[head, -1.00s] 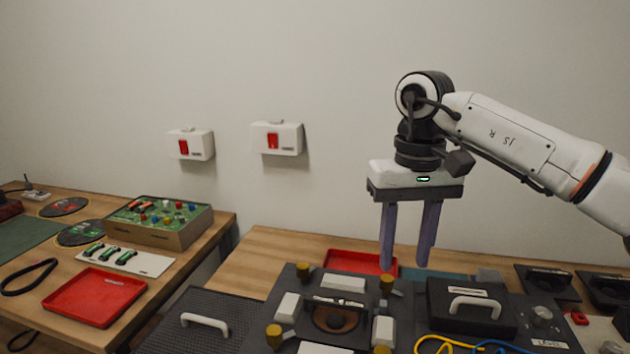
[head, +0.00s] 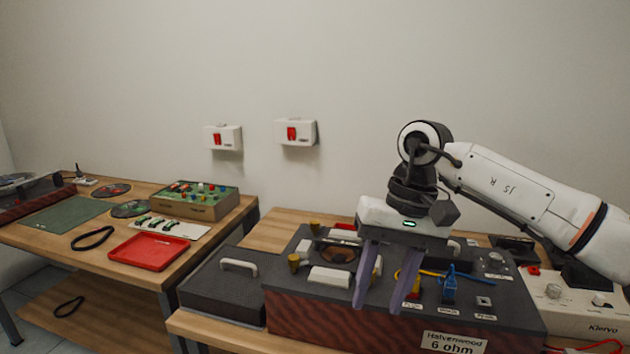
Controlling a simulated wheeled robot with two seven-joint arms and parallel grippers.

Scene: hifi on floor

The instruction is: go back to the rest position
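My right gripper (head: 368,279) hangs in front of the hifi unit, its two purple fingers pointing down and spaced apart with nothing visible between them. The fingers overlap the top of the dark hifi unit (head: 330,318), which has a red-brown front and a label reading "Halvenwood 6 ohm". I cannot tell how far above the unit the fingertips are. My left gripper is out of view.
A black speaker-like box with a handle (head: 222,288) is left of the unit. A white device (head: 590,318) is at the right. The left table holds a red tray (head: 150,252), a green component box (head: 195,203) and a black belt (head: 92,238).

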